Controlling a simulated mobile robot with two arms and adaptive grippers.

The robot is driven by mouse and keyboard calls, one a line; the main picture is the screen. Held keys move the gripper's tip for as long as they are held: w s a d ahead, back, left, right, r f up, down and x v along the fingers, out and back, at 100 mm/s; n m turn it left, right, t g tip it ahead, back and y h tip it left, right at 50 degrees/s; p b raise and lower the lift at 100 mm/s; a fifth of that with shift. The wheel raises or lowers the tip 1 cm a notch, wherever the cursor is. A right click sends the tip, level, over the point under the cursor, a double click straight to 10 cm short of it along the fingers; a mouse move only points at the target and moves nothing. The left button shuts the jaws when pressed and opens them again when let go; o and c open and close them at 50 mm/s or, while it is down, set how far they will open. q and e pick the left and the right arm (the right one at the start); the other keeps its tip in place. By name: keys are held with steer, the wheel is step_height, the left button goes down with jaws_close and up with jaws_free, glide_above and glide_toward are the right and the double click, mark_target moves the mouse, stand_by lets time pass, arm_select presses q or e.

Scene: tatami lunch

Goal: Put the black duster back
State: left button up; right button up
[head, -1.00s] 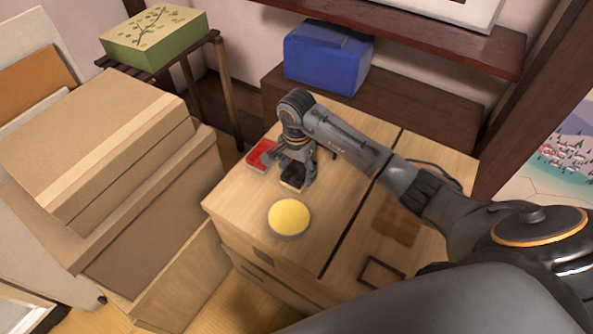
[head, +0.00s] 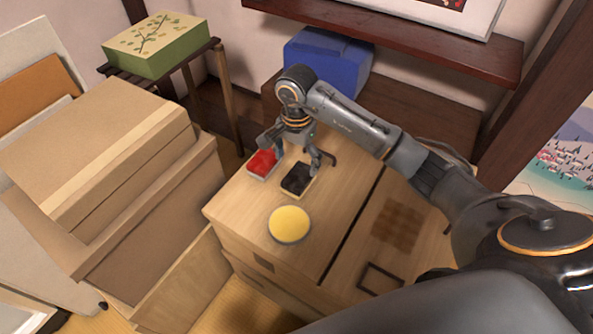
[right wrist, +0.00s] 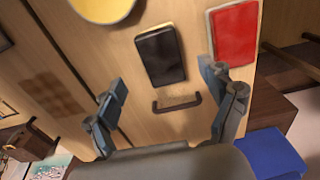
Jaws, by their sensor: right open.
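The black duster (head: 297,180) lies flat on the light wooden cabinet top, between the red duster (head: 262,164) and the round yellow-topped item (head: 290,224). In the right wrist view the black duster (right wrist: 161,56) lies apart from the red duster (right wrist: 235,36). A pale edge shows along one side of it. My right gripper (head: 291,152) is open and empty above the cabinet, beside the black duster. In the right wrist view its spread fingers (right wrist: 164,84) have nothing between them. My left gripper is out of view.
A small dark handle-shaped bracket (right wrist: 178,105) is by the black duster. A dark rectangular outline (head: 381,278) and a brown patch (head: 399,224) are on the cabinet's right part. Cardboard boxes (head: 95,160) stand at left, a blue box (head: 327,66) behind, below a dark shelf (head: 420,40).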

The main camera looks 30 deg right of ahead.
mark_target(296, 178)
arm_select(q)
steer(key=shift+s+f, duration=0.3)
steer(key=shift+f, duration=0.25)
arm_select(e)
step_height(296, 178, up, 4)
steer(key=shift+r, duration=0.2)
